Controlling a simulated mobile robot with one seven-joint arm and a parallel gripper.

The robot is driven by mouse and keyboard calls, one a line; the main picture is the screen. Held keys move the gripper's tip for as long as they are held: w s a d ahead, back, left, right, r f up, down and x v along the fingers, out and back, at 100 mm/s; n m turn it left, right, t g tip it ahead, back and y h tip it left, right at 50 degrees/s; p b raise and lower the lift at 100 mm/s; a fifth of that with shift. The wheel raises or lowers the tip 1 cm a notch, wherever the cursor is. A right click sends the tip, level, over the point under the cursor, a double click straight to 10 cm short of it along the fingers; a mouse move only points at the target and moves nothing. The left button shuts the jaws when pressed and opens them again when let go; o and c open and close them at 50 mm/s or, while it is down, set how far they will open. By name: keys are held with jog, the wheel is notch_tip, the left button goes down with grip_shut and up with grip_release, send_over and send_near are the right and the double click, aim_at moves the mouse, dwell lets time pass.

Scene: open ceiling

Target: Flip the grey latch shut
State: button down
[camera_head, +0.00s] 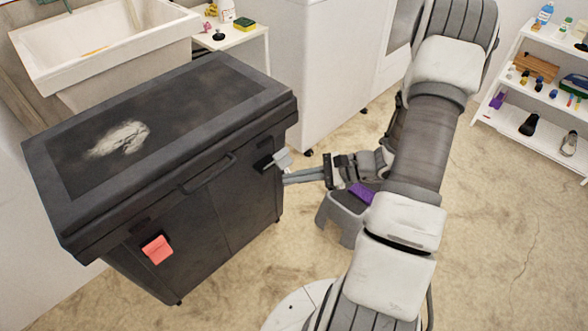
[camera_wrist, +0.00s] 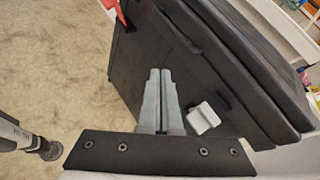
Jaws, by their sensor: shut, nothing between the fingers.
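The grey latch (camera_head: 283,160) is a small pale grey block on the side of a dark chest, near its right front corner. It also shows in the wrist view (camera_wrist: 201,118), just right of my fingers, standing out from the dark surface. My gripper (camera_head: 286,179) is shut and empty, its two grey fingers side by side. In the head view the fingertips are close to the chest, just below the latch. In the wrist view the gripper's fingertips (camera_wrist: 159,72) point along the dark front. I cannot tell whether they touch the chest.
The dark chest (camera_head: 215,85) has a handle (camera_head: 208,174) and a red latch (camera_head: 157,249) on its front. A grey stool (camera_head: 340,217) with a purple item stands below my arm. A sink (camera_head: 105,45) is behind the chest and a shelf (camera_head: 545,85) at right. Floor in front is clear.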

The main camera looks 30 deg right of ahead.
aim_at(278, 163)
jog(key=s+d+f+m+t+h+p, duration=0.2)
jog(key=d+f+m+t+h, duration=0.4)
jog(key=d+f+m, duration=0.3)
notch_tip(278, 163, down, 3)
jog(key=m+t+p, duration=0.1)
jog(key=m, duration=0.2)
jog(key=shift+s+d+m+t, duration=0.3)
jog(key=shift+s+t, duration=0.05)
jog(key=shift+t, duration=0.05)
jog(key=r+b+x, duration=0.2)
jog(key=x, duration=1.1)
jog(key=shift+w+r, duration=0.2)
jog(key=shift+r, duration=0.15)
jog(key=shift+r, duration=0.15)
